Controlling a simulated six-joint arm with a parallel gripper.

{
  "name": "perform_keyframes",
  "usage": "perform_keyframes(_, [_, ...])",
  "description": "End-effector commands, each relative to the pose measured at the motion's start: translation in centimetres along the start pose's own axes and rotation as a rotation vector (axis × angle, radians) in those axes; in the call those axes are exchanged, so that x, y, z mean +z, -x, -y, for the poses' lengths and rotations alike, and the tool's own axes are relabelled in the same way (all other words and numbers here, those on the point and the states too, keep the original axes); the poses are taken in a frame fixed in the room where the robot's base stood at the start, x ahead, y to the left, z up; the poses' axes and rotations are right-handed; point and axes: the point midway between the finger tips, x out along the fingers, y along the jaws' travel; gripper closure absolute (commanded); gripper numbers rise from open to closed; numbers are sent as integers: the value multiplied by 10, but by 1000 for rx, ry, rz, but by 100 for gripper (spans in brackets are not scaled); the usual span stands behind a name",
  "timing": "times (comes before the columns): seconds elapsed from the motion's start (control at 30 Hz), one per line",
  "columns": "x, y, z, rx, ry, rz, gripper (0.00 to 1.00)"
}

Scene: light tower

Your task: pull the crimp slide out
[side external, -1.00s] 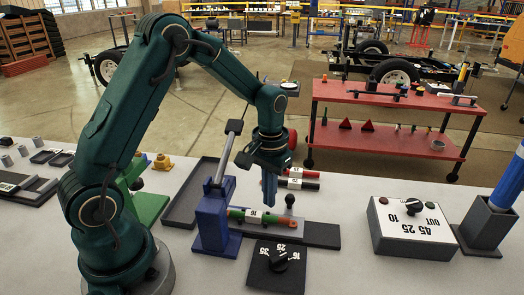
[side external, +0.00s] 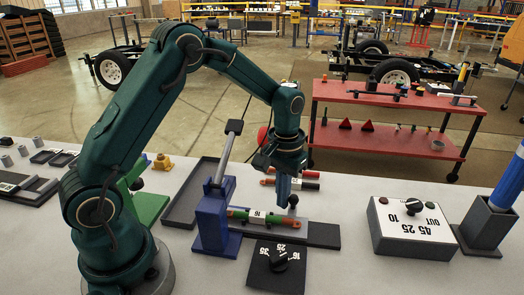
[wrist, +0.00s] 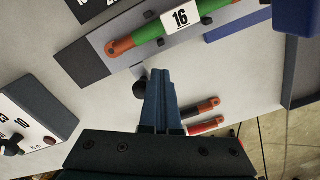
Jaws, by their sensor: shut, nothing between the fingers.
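A green tube with orange ends and a white "16" label lies in a grey channel beside the blue press (side external: 213,222); the tube (wrist: 213,8) also shows in the wrist view. A black ball knob (side external: 293,199) stands at the channel's far edge, apparently the crimp slide's handle. The knob (wrist: 139,90) also shows in the wrist view, just left of my fingertips. My gripper (side external: 283,203) is shut and empty, pointing down close beside the knob. I cannot tell whether they touch. The slide's body is not clearly visible.
A dark dial plate (side external: 277,268) lies in front of the channel. A white dial box (side external: 410,232) stands to the right. A red and a black cable piece (wrist: 206,125) lie behind the channel. A shallow dark tray (side external: 184,205) lies behind the press.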

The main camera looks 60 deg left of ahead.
Motion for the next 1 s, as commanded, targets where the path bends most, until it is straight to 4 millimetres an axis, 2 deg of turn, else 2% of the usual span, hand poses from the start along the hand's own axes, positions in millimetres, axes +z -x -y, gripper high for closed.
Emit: perform_keyframes(1.0, [-17,0,-30,1,-2,1,100])
